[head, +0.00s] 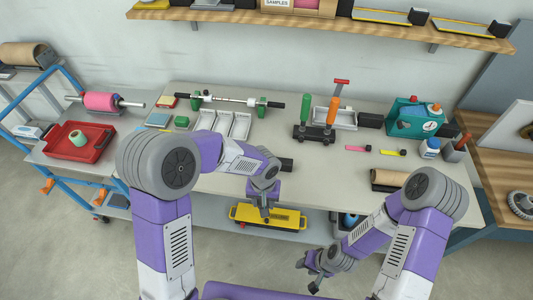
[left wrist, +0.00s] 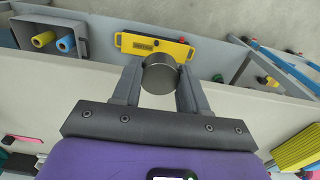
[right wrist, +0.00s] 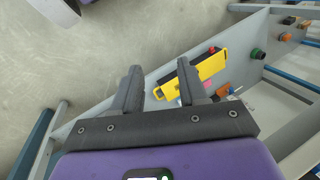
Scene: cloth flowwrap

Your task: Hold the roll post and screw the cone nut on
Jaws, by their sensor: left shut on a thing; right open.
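My left gripper (head: 264,211) hangs by the bench's front edge. In the left wrist view its fingers (left wrist: 158,92) are shut on a dark grey round piece (left wrist: 160,73), seen end-on. I cannot tell whether this is the roll post or the cone nut. A dark stub (head: 287,164) shows on the bench to the right of my left wrist. My right gripper (head: 314,284) is low, in front of the bench. Its fingers (right wrist: 164,88) are apart and empty in the right wrist view. I cannot make out a cone nut for certain.
A metal shaft (head: 232,99) with green blocks stands at the back of the bench, behind white trays (head: 239,126). A yellow box (head: 282,217) sits on the lower shelf. A cart with a red tray (head: 76,142) stands at left. The bench's front middle is fairly clear.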

